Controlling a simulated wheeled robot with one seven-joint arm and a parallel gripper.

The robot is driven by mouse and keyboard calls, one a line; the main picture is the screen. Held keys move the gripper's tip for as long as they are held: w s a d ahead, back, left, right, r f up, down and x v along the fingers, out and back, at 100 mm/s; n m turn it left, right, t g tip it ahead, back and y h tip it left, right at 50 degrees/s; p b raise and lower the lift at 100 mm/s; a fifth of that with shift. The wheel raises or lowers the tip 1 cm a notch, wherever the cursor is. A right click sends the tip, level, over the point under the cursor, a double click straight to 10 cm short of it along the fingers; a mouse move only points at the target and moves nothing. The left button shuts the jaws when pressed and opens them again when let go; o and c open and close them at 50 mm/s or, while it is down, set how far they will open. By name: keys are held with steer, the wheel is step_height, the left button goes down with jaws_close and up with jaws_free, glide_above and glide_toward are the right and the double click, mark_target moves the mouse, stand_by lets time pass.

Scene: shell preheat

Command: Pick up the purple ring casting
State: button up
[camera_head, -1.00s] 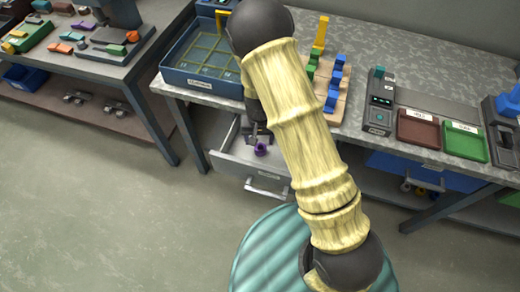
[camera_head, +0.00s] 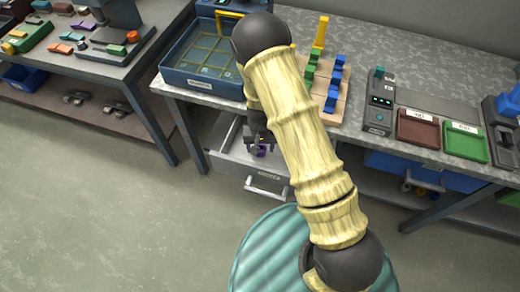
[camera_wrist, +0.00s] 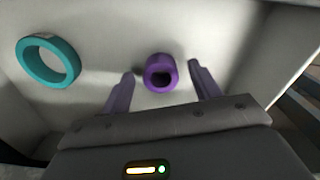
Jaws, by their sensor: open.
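The purple ring casting (camera_wrist: 160,72) lies on the pale floor of an open drawer in the wrist view, its hole facing the camera. In the head view the purple ring casting (camera_head: 262,150) shows only in part behind my gripper (camera_head: 259,141). In the wrist view my gripper (camera_wrist: 160,88) is open, with one finger on each side of the ring. The ring appears centred between the fingers, near or just beyond their tips. I see no contact between fingers and ring.
A larger teal ring (camera_wrist: 48,62) lies in the drawer to the left. The drawer (camera_head: 228,164) is pulled out below the workbench, and its walls surround the gripper. A blue tray (camera_head: 201,84) stands on the bench above. Red and green trays are at the right.

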steer(key=c, duration=1.1)
step_height(320, 180, up, 10)
steer(key=shift+r+p, duration=0.1)
steer(key=shift+p, duration=0.2)
